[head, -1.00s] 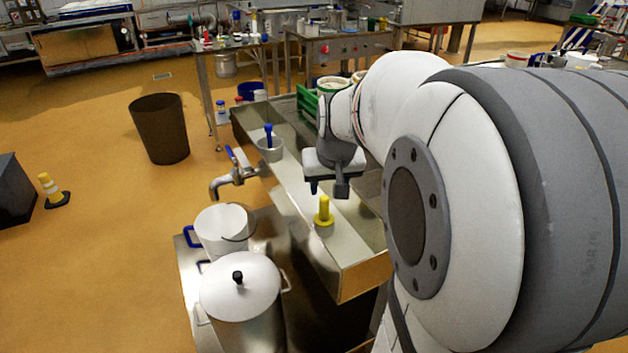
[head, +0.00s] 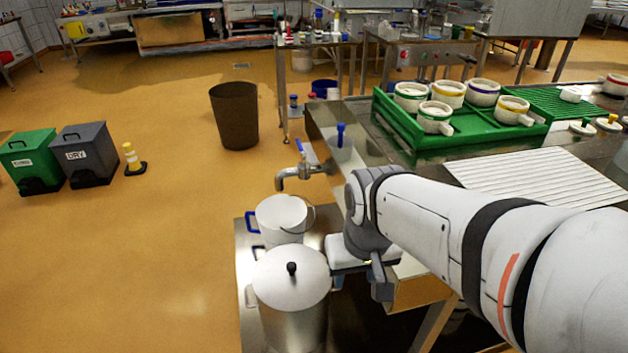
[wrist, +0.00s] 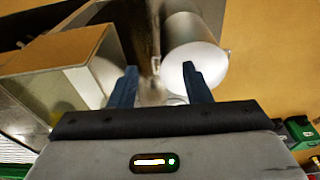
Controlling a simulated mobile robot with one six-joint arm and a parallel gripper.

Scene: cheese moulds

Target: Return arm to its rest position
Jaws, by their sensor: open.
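My gripper (head: 359,284) hangs pointing down near the front end of the metal trough (head: 322,118), just right of the lidded pot in the head view. In the wrist view its two blue fingers (wrist: 160,88) stand apart with nothing held between them. My arm reaches in from the right and hides much of the trough. The lidded pot (head: 290,277) has a black knob, and a white pail (head: 281,216) stands behind it. A pale round pot top also shows beyond the fingers in the wrist view (wrist: 193,62).
A green tray (head: 400,128) with several white moulds stands on the counter behind my arm, by a ribbed white board (head: 535,178). A brown bin (head: 234,115) stands on the floor; the left floor is mostly open.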

